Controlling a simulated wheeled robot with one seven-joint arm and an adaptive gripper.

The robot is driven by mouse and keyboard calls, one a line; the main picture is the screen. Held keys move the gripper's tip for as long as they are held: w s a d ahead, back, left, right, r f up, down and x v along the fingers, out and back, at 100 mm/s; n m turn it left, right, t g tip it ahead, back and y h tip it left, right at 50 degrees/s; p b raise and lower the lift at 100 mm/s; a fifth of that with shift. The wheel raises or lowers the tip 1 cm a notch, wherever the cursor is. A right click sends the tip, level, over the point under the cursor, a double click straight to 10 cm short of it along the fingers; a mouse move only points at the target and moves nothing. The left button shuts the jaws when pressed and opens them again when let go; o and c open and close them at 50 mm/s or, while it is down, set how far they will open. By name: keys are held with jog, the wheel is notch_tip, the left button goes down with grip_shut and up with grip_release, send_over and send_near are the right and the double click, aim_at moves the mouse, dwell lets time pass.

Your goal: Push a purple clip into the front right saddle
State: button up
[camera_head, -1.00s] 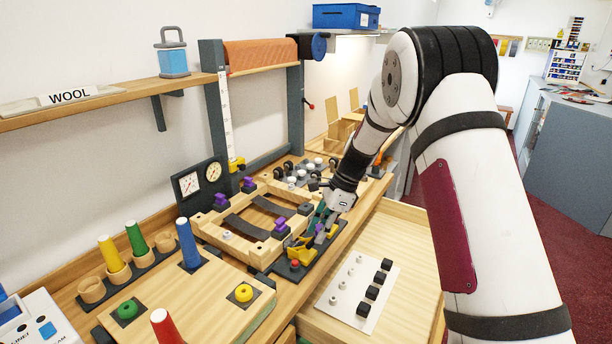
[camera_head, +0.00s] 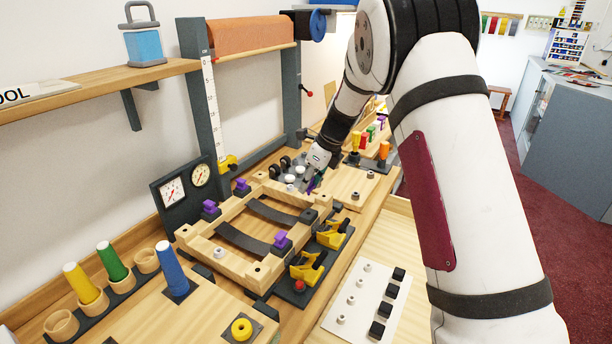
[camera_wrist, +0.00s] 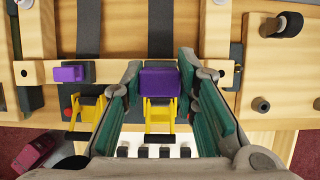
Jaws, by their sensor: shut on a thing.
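My gripper (camera_head: 314,186) is shut on a purple clip (camera_wrist: 160,80), which sits between its green-padded fingers in the wrist view. The front left saddle bears a purple clip (camera_head: 281,240), also in the wrist view (camera_wrist: 70,73). Two more purple clips (camera_head: 209,207) (camera_head: 241,184) sit at the back.
Two yellow toggle clamps (camera_head: 333,233) (camera_head: 308,268) stand on a dark base before the frame. A white plate (camera_head: 366,300) with black knobs lies in front. Pegs and cups (camera_head: 100,280) are at the left. A gauge panel (camera_head: 184,188) stands behind the frame.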

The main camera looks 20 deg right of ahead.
jog(key=b, duration=0.1)
send_over(305, 213)
jog(key=d, duration=0.1)
jog(key=shift+s+f, duration=0.15)
jog(key=shift+f, duration=2.8)
jog(key=shift+f+b, duration=0.6)
jog(key=shift+f, duration=0.25)
jog(key=shift+s+f, duration=0.15)
jog(key=shift+f, duration=0.2)
jog(key=o, duration=0.9)
jog(key=shift+f, duration=0.15)
jog(key=shift+c, duration=0.2)
jog(key=o, duration=0.3)
jog(key=shift+o, duration=0.6)
